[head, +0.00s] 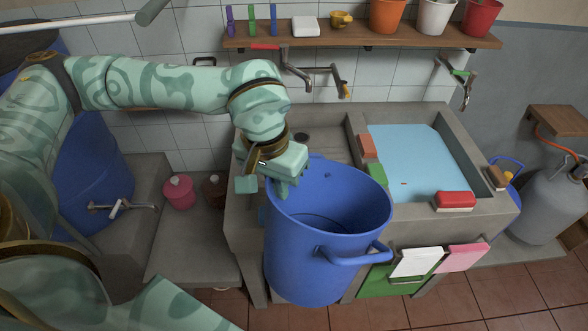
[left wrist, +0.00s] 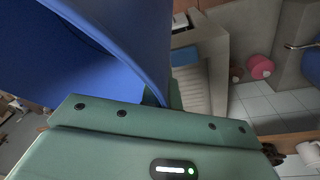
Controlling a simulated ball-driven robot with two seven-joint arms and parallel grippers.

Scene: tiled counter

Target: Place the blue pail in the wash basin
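The big blue pail (head: 315,250) is in front of the concrete sink unit in the head view, mouth up, with its side handle toward the lower right. It hides part of the unit's front and left section. My left gripper (head: 284,174) is at the pail's back left rim. In the left wrist view the rim of the pail (left wrist: 150,50) runs down between the fingers (left wrist: 165,100), and the gripper appears shut on it. The wash basin (head: 478,172), with light blue water, is right of and behind the pail. My right gripper is not in view.
A red-and-white brush (head: 455,201) and small blocks (head: 367,146) lie on the basin's edges. Taps (head: 455,75) stick out above. A shelf (head: 400,40) with pots hangs behind. Cloths (head: 417,262) hang in front. A grey gas cylinder (head: 550,205) stands at right.

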